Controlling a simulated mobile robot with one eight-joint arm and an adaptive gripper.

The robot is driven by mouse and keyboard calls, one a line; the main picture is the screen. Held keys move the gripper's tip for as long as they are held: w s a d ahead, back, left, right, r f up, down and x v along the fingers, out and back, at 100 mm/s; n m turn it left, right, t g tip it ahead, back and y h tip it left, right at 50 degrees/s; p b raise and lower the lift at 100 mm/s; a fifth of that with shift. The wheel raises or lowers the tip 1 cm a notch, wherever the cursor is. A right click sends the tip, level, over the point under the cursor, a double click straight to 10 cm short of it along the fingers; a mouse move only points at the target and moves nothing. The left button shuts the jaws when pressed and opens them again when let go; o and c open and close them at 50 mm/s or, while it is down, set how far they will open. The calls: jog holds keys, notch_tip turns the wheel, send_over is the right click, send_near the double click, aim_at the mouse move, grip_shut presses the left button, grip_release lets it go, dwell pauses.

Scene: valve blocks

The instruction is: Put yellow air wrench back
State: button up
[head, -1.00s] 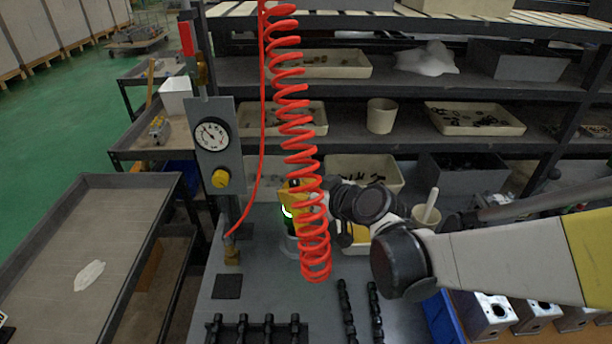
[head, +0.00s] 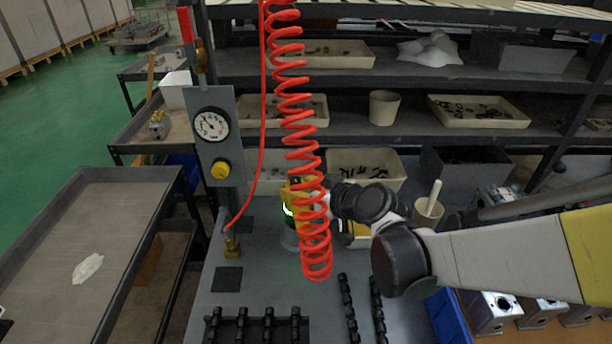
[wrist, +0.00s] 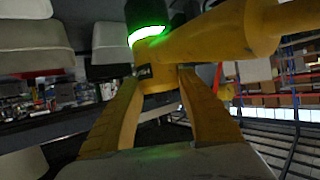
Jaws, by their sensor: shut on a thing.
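The yellow air wrench (head: 297,190) is in the middle of the head view, partly hidden behind the red coiled hose (head: 300,130). My gripper (wrist: 160,78) is shut on its yellow body (wrist: 220,38) in the wrist view, one finger on each side. A dark round part with a glowing green ring (wrist: 148,33) adjoins the wrench; the ring also shows in the head view (head: 287,209). I cannot tell whether these touch. The hose hides my fingertips in the head view.
A post with a pressure gauge (head: 212,124) and yellow knob (head: 220,169) stands left of the hose. Dark valve parts (head: 255,328) lie on the bench front. A blue bin (head: 447,318) and metal blocks (head: 490,314) are at right. Shelves with trays (head: 478,111) stand behind.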

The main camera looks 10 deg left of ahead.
jog(key=shift+f+b, duration=0.65)
jog(key=shift+f, duration=0.15)
jog(key=o, duration=1.3)
jog(key=v, duration=1.2)
jog(key=shift+d, duration=0.1)
jog(key=s+d+f+m+h, duration=0.1)
jog(key=s+d+m+h, duration=0.2)
jog(key=d, duration=0.5)
jog(key=s+d+f+m+h, duration=0.1)
jog(key=s+d+m+h, duration=0.2)
jog(key=s+d, duration=0.2)
jog(key=s+d+f+m+g+h, duration=0.1)
jog(key=s+d+m+h, duration=0.3)
jog(key=d, duration=0.7)
jog(key=shift+s+d+f, duration=0.3)
jog(key=shift+d+f, duration=0.05)
jog(key=shift+d, duration=0.05)
